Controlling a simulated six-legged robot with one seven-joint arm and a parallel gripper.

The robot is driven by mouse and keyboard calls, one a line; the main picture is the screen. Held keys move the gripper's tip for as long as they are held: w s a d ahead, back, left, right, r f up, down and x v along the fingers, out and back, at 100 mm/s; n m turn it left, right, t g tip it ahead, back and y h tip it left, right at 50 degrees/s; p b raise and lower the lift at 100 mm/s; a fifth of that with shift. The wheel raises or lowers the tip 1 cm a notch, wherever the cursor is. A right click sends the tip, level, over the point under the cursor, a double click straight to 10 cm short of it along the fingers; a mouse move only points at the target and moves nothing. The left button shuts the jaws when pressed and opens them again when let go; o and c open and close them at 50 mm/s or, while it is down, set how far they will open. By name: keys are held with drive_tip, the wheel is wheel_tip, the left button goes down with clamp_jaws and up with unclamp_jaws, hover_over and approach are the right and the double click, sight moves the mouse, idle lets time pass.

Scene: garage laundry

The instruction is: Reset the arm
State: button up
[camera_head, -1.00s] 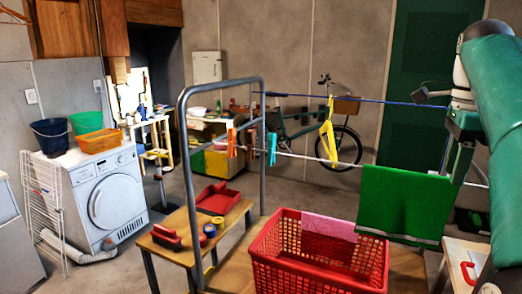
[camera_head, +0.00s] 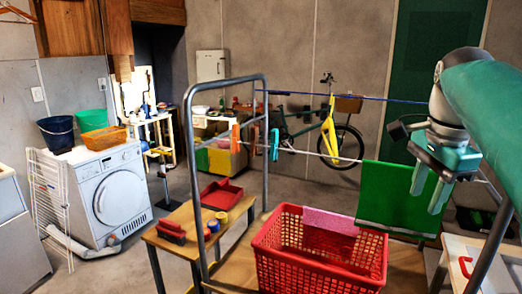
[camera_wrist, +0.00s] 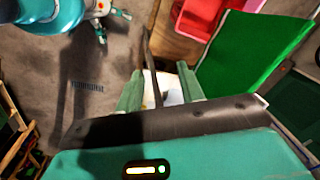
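My gripper (camera_head: 428,188) hangs at the right in the head view, fingers pointing down, by the right part of the green cloth (camera_head: 385,200). Its two fingers are apart with nothing held between them; the wrist view also shows them spread (camera_wrist: 160,88). The green cloth hangs over the lower line of the drying frame (camera_head: 191,150). In the wrist view the green cloth (camera_wrist: 250,50) lies to the right of the fingers, apart from them.
A red basket (camera_head: 320,262) with a pink cloth (camera_head: 330,221) over its rim stands below the line. A white table (camera_head: 485,258) is at lower right.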

drive_tip(key=s+a+f+n+t, duration=0.2)
drive_tip(key=s+a+f+n, duration=0.4)
drive_tip(key=f, duration=0.4)
drive_tip(key=s+a+f+n+t, duration=0.2)
drive_tip(key=s+a+f+n, duration=0.4)
drive_tip(key=a+f+n, duration=0.2)
wheel_tip(320, 180, down, 3)
drive_tip(key=n, duration=0.2)
drive_tip(key=shift+s+n, duration=0.15)
drive_tip(key=shift+n, duration=0.15)
